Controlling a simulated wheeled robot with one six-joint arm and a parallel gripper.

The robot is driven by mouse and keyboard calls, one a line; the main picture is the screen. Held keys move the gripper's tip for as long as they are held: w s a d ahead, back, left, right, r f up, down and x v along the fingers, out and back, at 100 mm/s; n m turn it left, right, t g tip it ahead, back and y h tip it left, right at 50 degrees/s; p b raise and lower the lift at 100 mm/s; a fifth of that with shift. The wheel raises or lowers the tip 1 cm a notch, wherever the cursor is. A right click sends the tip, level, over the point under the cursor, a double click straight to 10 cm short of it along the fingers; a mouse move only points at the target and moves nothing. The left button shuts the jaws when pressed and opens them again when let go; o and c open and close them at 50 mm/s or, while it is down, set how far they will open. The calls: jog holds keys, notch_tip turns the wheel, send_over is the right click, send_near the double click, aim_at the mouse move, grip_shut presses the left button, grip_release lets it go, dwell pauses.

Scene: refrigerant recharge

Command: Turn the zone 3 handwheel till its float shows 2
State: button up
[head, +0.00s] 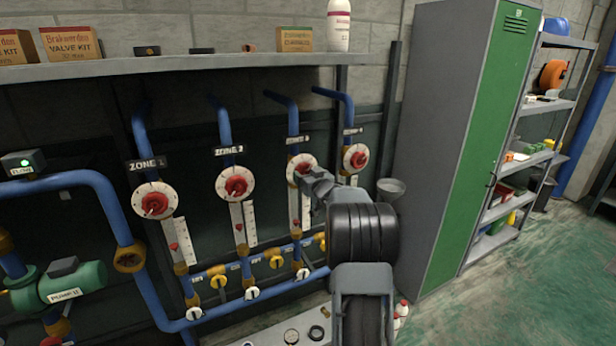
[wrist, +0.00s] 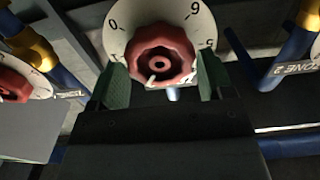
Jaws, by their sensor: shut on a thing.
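The zone 3 handwheel (head: 301,166) is red on a white round dial, third from left in the head view. My gripper (head: 308,176) reaches it from the front right and covers part of it. In the wrist view the red handwheel (wrist: 161,54) sits between my two green fingers (wrist: 163,80), which are shut on its sides. Numbers, including a 0 at left, show on the white dial (wrist: 117,40) around it. Below the zone 3 wheel a pale gauge strip (head: 306,212) is partly hidden by my arm; its float reading is too small to tell.
The zone 1 (head: 154,203), zone 2 (head: 236,186) and zone 4 (head: 356,158) handwheels stand beside it on blue pipes. Yellow valves (head: 276,261) line the lower pipe. A shelf (head: 180,65) with boxes and a white bottle runs above. A green locker (head: 490,130) stands right.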

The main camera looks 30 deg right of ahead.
jog(key=shift+m+p, duration=1)
jog(key=shift+p, duration=0.3)
jog(key=o, duration=0.9)
jog(key=shift+f, duration=0.1)
jog(key=s+a+b, duration=0.1)
jog(key=s, duration=0.6)
